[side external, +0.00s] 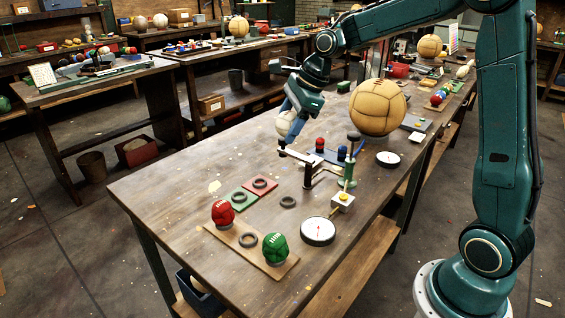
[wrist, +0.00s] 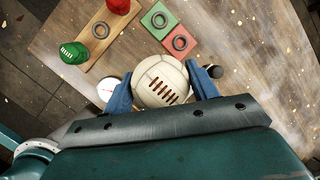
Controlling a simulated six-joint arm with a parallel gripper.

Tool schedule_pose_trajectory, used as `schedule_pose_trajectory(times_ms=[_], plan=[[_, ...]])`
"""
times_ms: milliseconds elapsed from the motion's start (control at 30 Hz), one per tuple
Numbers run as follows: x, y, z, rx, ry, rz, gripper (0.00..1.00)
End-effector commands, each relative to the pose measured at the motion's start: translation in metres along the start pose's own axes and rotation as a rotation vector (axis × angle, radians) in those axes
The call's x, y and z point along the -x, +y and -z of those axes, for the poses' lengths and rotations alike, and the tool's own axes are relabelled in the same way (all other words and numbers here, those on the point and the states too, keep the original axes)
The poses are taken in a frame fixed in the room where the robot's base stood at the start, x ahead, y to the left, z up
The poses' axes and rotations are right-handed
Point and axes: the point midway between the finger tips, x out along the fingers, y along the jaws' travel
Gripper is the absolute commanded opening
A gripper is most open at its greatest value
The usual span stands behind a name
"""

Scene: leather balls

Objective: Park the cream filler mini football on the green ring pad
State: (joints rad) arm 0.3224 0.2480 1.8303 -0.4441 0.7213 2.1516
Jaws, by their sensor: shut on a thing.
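The cream mini football (wrist: 160,80) with brown laces sits between the blue fingers of my gripper (wrist: 163,88), which is shut on it. In the side external view the cream football (side external: 286,126) is partly hidden by my gripper (side external: 291,124) and appears to hang above the table. The green ring pad (side external: 236,206), a green square with a dark ring on it, lies flat and empty on the table, nearer the camera and left of the ball. In the wrist view the green pad (wrist: 149,27) is beyond the ball, near the top.
A red pad (side external: 272,182) with a ring adjoins the green pad. A wooden board (side external: 225,234) carries a red ball (side external: 222,212), a green ball (side external: 275,248) and an empty ring. A white dial (side external: 318,232) and a large tan ball (side external: 378,107) stand to the right.

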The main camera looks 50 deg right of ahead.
Motion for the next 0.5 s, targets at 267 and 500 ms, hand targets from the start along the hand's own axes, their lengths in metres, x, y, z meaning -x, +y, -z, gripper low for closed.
schedule_pose_trajectory(times_ms=[267, 500], plan=[[-0.007, -0.011, -0.017, 0.004, 0.001, -0.002, 0.33], [-0.022, -0.032, -0.056, 0.007, 0.002, -0.001, 0.33]])
